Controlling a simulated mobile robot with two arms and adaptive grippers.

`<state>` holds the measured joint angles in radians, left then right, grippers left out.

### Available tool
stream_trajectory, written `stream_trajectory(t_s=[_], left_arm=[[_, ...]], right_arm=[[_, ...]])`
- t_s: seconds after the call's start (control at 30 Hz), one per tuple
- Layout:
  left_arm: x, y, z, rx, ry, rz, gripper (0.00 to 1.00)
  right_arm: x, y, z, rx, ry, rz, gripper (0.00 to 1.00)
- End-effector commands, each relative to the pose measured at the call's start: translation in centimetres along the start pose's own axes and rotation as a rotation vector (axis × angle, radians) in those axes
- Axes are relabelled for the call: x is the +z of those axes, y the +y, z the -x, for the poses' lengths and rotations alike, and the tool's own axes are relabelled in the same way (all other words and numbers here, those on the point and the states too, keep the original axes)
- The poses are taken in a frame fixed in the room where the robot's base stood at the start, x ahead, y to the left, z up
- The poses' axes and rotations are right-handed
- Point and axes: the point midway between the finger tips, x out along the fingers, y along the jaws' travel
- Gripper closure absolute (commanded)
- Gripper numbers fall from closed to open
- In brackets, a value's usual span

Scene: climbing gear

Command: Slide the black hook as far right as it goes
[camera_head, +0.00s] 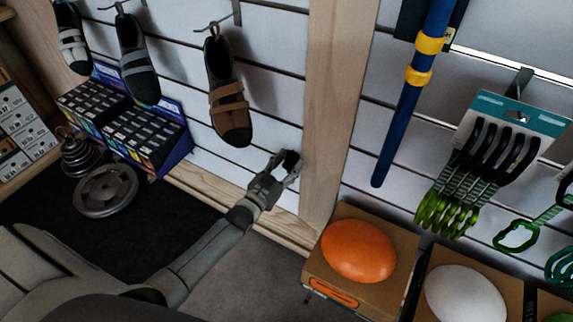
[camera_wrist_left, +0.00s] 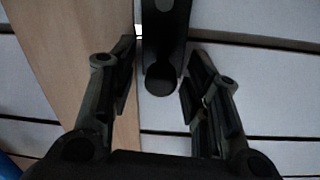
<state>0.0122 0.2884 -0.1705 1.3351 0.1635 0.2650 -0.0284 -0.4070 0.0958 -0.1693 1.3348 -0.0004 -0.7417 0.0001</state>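The black hook (camera_wrist_left: 164,38) is a dark bar with a rounded end, in the upper middle of the left wrist view. It lies between the two fingers of my left gripper (camera_wrist_left: 160,75), with pale wall showing beside its rounded end. The fingers are spread and do not look closed on it. In the head view my left gripper (camera_head: 285,163) is low at the slatted wall, just left of the wooden post. A dark shape (camera_head: 291,160) between its fingertips there appears to be the hook. My right gripper is in neither view.
The wooden post (camera_head: 336,100) stands close right of my gripper. A brown shoe (camera_head: 227,95) hangs above left. A blue pole (camera_head: 408,110) and carded green-black gear (camera_head: 475,165) hang right. A box with an orange helmet (camera_head: 358,250) sits below right. Dark weight plates (camera_head: 105,190) lie left.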

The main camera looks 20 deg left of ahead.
Motion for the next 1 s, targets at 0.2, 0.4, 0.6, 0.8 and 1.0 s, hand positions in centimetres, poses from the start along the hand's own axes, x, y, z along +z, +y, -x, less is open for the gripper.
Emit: stream_trajectory(t_s=[0.2, 0.4, 0.6, 0.8, 1.0], left_arm=[[0.0, 0.0, 0.0, 0.000, -0.001, 0.000, 0.56], [0.2, 0.0, 1.4, -0.001, -0.003, 0.000, 0.56], [0.2, 0.0, 5.0, 0.000, -0.004, 0.000, 0.56], [0.1, 0.0, 8.8, 0.000, -0.003, 0.000, 0.56], [0.1, 0.0, 11.2, 0.000, -0.003, 0.000, 0.56]], right_arm=[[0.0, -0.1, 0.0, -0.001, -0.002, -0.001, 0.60], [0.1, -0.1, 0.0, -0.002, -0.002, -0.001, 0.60], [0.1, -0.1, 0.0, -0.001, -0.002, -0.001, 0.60], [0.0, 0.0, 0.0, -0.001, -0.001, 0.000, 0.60], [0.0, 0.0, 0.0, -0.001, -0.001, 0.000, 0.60]])
